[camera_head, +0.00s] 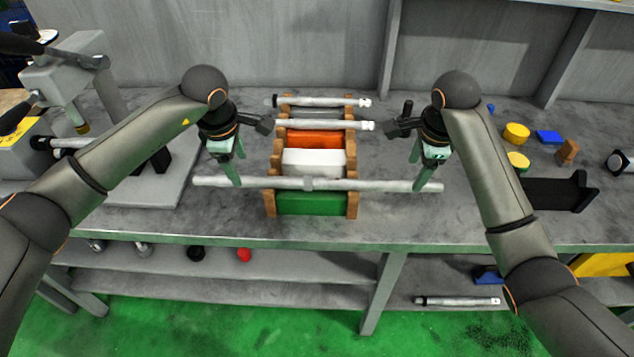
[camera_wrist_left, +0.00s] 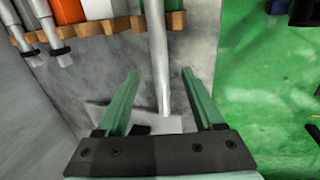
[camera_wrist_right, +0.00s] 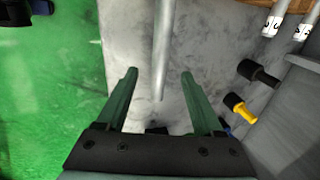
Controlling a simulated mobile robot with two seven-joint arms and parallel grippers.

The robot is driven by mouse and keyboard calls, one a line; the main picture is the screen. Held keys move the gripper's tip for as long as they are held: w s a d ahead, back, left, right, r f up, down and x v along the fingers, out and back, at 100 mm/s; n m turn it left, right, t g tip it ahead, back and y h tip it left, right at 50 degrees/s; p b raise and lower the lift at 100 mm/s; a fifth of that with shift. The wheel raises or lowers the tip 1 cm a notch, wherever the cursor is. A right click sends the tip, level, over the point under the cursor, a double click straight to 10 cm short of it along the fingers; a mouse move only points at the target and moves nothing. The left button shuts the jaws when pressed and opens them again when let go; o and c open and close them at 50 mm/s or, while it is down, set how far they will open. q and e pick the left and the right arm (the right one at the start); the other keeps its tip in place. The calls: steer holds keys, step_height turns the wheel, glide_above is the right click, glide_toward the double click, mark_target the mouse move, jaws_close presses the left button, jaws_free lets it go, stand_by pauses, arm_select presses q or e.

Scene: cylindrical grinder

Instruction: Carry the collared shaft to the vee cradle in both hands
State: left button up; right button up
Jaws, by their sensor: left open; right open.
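The collared shaft (camera_head: 270,182) is a long grey bar with a collar (camera_head: 308,184) near its middle. It lies level across the front of a wooden rack (camera_head: 270,204), both ends overhanging. My left gripper (camera_head: 239,170) is open near the shaft's left part; the left wrist view shows the bar (camera_wrist_left: 158,45) between its spread fingers. My right gripper (camera_head: 418,172) is open near the right part; the right wrist view shows the bar (camera_wrist_right: 163,45) between its fingers. Neither is closed on the shaft. I cannot tell for certain which thing is the vee cradle.
A grey machine (camera_head: 140,190) stands at left. A black bracket (camera_head: 550,192) and small coloured pieces (camera_head: 516,133) lie at right. A shelf (camera_head: 300,265) runs below the bench.

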mark_target(244, 178)
arm_select(q)
steer(key=x, duration=0.6)
steer(key=shift+f, duration=0.1)
arm_select(e)
steer(key=x, duration=0.6)
steer(key=shift+f, duration=0.1)
arm_select(q)
jaws_close()
arm_select(e)
jaws_close()
stand_by(0.3)
arm_select(q)
steer(key=shift+w+r, duration=0.2)
steer(key=shift+r, duration=0.15)
arm_select(e)
steer(key=shift+w+r, duration=0.15)
steer(key=shift+r, duration=0.15)
